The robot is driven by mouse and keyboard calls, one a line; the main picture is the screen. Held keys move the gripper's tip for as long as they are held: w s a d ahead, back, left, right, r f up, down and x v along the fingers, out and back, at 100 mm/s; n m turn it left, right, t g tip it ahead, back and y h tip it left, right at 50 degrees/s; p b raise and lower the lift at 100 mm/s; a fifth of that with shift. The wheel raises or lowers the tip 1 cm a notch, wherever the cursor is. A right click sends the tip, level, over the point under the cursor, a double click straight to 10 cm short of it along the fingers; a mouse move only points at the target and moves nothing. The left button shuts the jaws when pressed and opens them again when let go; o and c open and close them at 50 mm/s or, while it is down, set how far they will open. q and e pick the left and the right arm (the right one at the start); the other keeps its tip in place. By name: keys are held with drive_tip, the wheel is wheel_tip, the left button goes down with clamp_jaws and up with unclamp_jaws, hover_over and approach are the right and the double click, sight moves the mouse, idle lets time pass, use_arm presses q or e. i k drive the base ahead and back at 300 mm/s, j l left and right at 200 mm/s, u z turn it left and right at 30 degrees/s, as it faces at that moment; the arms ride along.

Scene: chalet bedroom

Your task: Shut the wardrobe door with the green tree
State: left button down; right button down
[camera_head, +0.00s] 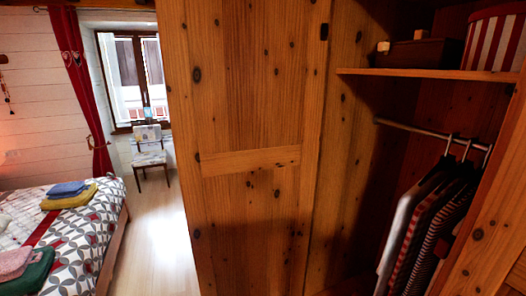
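A knotty pine wardrobe door (245,110) stands open and fills the middle of the head view. The face turned to me is plain wood panels with a cross rail; no green tree shows on it. To its right is the open wardrobe interior, with a side wall (350,150), a shelf (430,73) and a hanging rail (410,128). Neither of my grippers is in view.
Several striped and pale clothes (425,215) hang inside; a dark box (415,53) and a striped round box (495,40) sit on the shelf. Left are a bed (90,225), a chair (149,155) and a window (138,75). The floor (155,245) between bed and door is clear.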

sight(244, 80)
drive_tip(key=i+j+z, duration=0.15)
drive_tip(key=j+z, duration=0.15)
drive_tip(key=j, duration=0.2)
drive_tip(key=i+j+z, duration=0.1)
drive_tip(key=j+z, duration=0.25)
drive_tip(key=j, duration=0.2)
drive_tip(key=j+z, duration=0.3)
drive_tip(key=j, duration=0.25)
drive_tip(key=j+z, duration=0.35)
drive_tip(key=j, duration=0.25)
drive_tip(key=j+z, duration=0.35)
drive_tip(key=j, duration=0.3)
drive_tip(key=j+z, duration=0.3)
drive_tip(key=j, duration=0.25)
drive_tip(key=i+j+z, duration=0.1)
drive_tip(key=j+z, duration=0.15)
drive_tip(key=j, duration=0.3)
drive_tip(key=j+z, duration=0.35)
drive_tip(key=j, duration=0.2)
drive_tip(key=j+z, duration=0.35)
drive_tip(key=j, duration=0.2)
drive_tip(key=i+j+z, duration=0.2)
drive_tip(key=j+z, duration=0.15)
drive_tip(key=j, duration=0.15)
drive_tip(key=k+j+z, duration=0.2)
drive_tip(key=j, duration=0.25)
drive_tip(key=k+j+z, duration=0.15)
drive_tip(key=j, duration=0.25)
drive_tip(key=k, duration=0.1)
